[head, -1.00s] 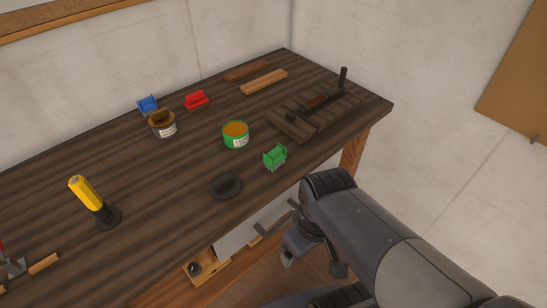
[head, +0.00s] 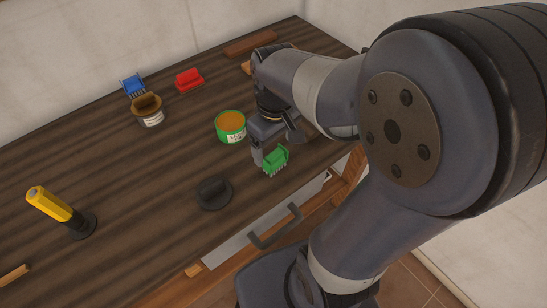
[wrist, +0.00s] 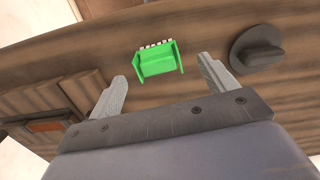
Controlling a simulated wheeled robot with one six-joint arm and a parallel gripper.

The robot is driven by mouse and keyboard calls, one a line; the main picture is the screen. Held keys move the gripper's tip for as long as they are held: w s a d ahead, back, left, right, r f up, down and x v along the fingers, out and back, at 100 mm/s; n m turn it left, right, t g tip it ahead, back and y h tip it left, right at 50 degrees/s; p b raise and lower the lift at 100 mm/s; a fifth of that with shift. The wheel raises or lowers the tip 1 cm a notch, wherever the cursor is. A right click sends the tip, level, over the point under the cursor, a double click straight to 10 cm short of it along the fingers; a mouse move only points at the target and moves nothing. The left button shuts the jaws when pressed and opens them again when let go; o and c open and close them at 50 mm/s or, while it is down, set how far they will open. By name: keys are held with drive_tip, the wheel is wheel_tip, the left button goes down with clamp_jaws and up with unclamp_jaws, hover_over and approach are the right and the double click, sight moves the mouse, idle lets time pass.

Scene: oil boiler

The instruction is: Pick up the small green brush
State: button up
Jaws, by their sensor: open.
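The small green brush (head: 276,160) lies on the dark wooden workbench near its front edge, beside the green tin. In the wrist view the green brush (wrist: 158,60) sits a little beyond the fingertips, roughly between the lines of the two fingers. My gripper (head: 275,147) is open and empty, right at the brush in the head view. In the wrist view its two fingers (wrist: 162,72) are spread wide, with no visible contact on the brush. Part of my gripper is hidden behind my arm.
A green tin (head: 231,127) stands just left of my gripper. A black round-based object (head: 213,193) lies nearer the front edge. A blue brush (head: 134,86), a red brush (head: 189,79) and a brown tin (head: 148,111) stand farther back.

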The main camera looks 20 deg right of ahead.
sight(274, 154)
drive_tip(key=shift+w+f, duration=0.2)
drive_tip(key=shift+f, duration=1.2)
drive_tip(key=shift+w+f, duration=0.15)
drive_tip(key=shift+f, duration=1.2)
drive_tip(key=shift+c, duration=0.6)
drive_tip(key=c, duration=1)
wheel_tip(274, 154, up, 10)
drive_tip(key=shift+r, duration=0.1)
drive_tip(key=o, duration=0.5)
drive_tip(key=c, duration=0.3)
